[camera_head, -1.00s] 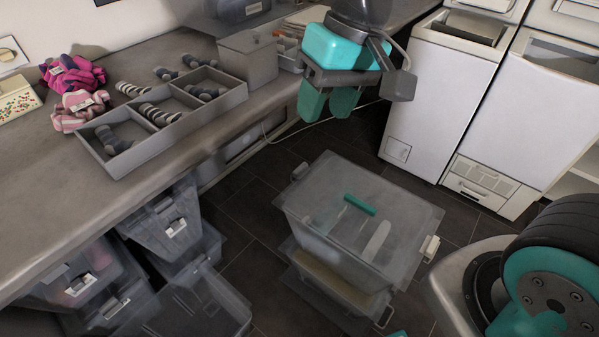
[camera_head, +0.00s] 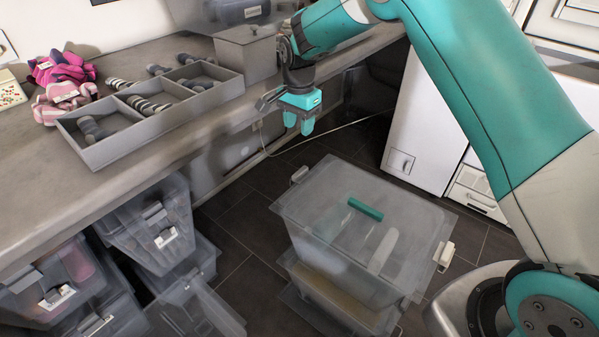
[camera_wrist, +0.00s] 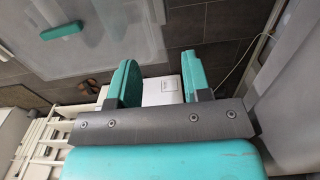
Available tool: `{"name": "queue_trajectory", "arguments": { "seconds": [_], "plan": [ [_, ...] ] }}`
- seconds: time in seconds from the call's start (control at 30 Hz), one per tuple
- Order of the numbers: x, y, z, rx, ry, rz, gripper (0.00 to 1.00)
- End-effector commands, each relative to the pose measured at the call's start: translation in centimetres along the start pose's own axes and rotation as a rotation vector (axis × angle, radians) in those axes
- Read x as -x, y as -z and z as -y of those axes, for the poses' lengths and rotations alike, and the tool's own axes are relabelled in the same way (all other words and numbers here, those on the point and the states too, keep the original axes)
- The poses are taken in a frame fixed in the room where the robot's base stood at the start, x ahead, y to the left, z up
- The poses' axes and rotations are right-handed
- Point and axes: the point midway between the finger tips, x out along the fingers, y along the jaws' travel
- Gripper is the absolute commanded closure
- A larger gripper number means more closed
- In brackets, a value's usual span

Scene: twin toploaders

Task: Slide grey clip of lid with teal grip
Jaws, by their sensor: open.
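A clear lid (camera_head: 320,190) with a teal grip (camera_head: 365,209) lies on a translucent box on the floor. The grey clip (camera_head: 300,174) is at the lid's far left edge. A cream clip (camera_head: 445,254) is at the right edge. My gripper (camera_head: 299,126) is open and empty, pointing down, above and behind the grey clip and apart from it. In the wrist view, the teal grip (camera_wrist: 62,30) and lid show at upper left, outside my open fingers (camera_wrist: 160,82). I cannot tell the grey clip there for certain.
The counter (camera_head: 30,215) with a divided sock tray (camera_head: 150,128) runs along the left, close to my gripper. Several clear bins (camera_head: 150,225) stand below it. White machines (camera_head: 425,125) stand at right. Dark floor (camera_head: 240,210) is free around the box.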

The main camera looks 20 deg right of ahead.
Motion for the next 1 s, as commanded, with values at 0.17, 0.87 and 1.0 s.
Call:
{"name": "queue_trajectory", "arguments": {
  "seconds": [0.17, 0.87, 1.0],
  "plan": [
    [-3.9, -0.1, -0.1, 0.002, -0.005, 0.003, 0.55],
    [-15.8, -0.1, -0.1, 0.004, -0.001, 0.001, 0.55],
    [-15.9, -0.1, -0.1, 0.004, 0.0, 0.001, 0.55]
  ]
}}
